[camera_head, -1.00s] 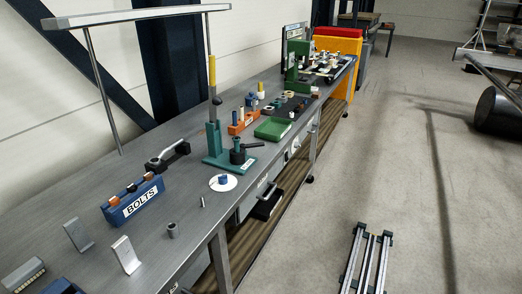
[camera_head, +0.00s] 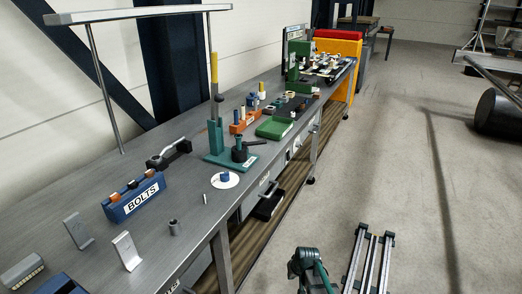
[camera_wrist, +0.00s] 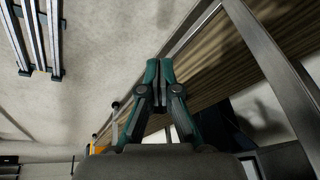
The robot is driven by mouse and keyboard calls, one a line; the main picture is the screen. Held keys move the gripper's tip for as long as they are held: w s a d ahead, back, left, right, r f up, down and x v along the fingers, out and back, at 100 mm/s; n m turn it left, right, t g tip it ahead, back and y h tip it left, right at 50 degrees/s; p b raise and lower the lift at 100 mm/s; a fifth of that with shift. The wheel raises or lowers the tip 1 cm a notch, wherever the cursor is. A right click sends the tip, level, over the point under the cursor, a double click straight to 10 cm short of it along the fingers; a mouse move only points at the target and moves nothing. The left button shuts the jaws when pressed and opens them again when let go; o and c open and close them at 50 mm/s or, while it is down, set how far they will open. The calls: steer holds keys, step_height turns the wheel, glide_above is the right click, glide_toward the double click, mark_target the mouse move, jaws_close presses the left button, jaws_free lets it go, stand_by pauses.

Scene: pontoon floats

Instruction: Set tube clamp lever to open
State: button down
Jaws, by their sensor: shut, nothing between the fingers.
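A green fixture (camera_head: 218,155) stands on the bench in the head view, with an upright yellow-ended handle (camera_head: 214,70). On the front of its base is a dark clamp-like part (camera_head: 239,153) with a short black lever (camera_head: 257,143) pointing right. I cannot tell for sure whether this is the tube clamp. A black device with a silver ring and bar (camera_head: 168,154) lies farther left. My gripper (camera_wrist: 159,66) is shut and empty in the wrist view, above the floor beside the bench's lower shelf. Part of my arm shows at the bottom of the head view, apart from the fixture.
A blue BOLTS rack (camera_head: 134,198), metal brackets (camera_head: 127,251) and a white disc with a blue piece (camera_head: 225,180) are on the bench. A green tray (camera_head: 274,128) lies beyond the fixture. An open drawer (camera_head: 268,203) juts from the bench front. Rails (camera_head: 368,262) lie on the floor.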

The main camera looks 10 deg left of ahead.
steer(key=w+a+r+t+y, duration=0.1)
steer(key=w+a+r+t, duration=0.3)
steer(key=w+r, duration=0.5)
steer(key=n+t+y+b, duration=0.2)
steer(key=t, duration=0.5)
glide_toward(258, 144)
steer(key=p+x, duration=0.4)
steer(key=x, duration=0.2)
steer(key=shift+w, duration=0.15)
steer(key=shift+w+a+f, duration=0.15)
steer(key=shift+w+f, duration=0.05)
steer(key=shift+w, duration=0.25)
steer(key=shift+a+f+y+b, duration=0.1)
steer(key=shift+f+y+b, duration=0.3)
steer(key=shift+b, duration=1.05)
steer(key=shift+r+b, duration=0.2)
steer(key=shift+b, duration=0.25)
